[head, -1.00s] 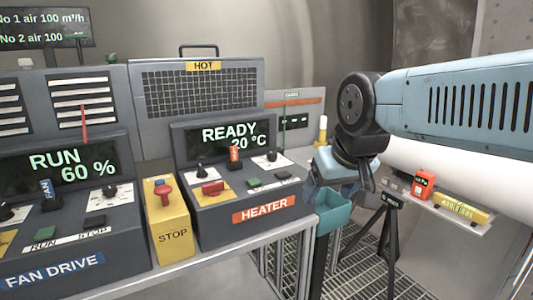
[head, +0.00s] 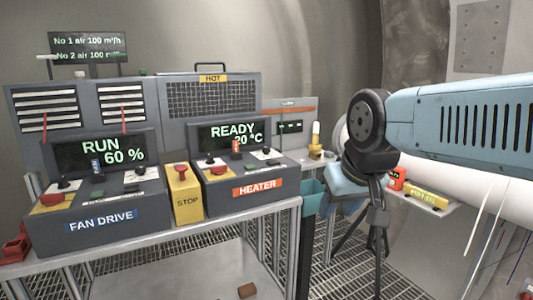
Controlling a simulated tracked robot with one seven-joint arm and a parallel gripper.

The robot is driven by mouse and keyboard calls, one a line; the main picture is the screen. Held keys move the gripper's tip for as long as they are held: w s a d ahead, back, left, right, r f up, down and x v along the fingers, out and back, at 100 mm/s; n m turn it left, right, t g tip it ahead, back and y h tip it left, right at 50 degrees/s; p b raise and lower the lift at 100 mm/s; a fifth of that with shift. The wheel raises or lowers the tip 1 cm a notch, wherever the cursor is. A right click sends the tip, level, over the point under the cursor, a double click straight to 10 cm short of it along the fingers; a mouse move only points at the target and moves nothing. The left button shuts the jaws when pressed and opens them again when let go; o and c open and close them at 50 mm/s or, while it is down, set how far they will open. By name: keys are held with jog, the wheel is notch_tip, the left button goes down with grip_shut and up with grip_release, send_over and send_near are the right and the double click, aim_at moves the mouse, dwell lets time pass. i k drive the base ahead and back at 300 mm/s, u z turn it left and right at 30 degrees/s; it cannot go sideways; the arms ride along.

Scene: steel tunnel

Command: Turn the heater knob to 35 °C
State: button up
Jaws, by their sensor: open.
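The heater (head: 258,188) is a dark sloped console with an orange HEATER label, on the bench right of the yellow STOP box. Its display (head: 234,133) reads READY and 20 °C. A black knob (head: 266,151) stands on a white dial at the right of its panel, and another black knob (head: 210,160) stands at the left. The dial marks are too small to read. My gripper (head: 340,203) hangs right of the heater, apart from it, partly hidden by my wrist. It is open, and I see nothing in it.
The fan drive console (head: 100,218) stands left, showing RUN 60 %. The yellow STOP box (head: 185,195) with a red button sits between the consoles. A dark stand (head: 378,240) and white pipe (head: 470,170) are right.

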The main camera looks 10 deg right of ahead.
aim_at(265, 150)
jog(key=z, duration=0.05)
jog(key=k, duration=0.45)
jog(key=u, duration=0.25)
jog(key=i, duration=1.7)
jog(key=z, duration=0.75)
jog(key=k, duration=0.8)
jog(key=z, duration=0.2)
jog(key=i, duration=0.8)
jog(key=u, duration=0.1)
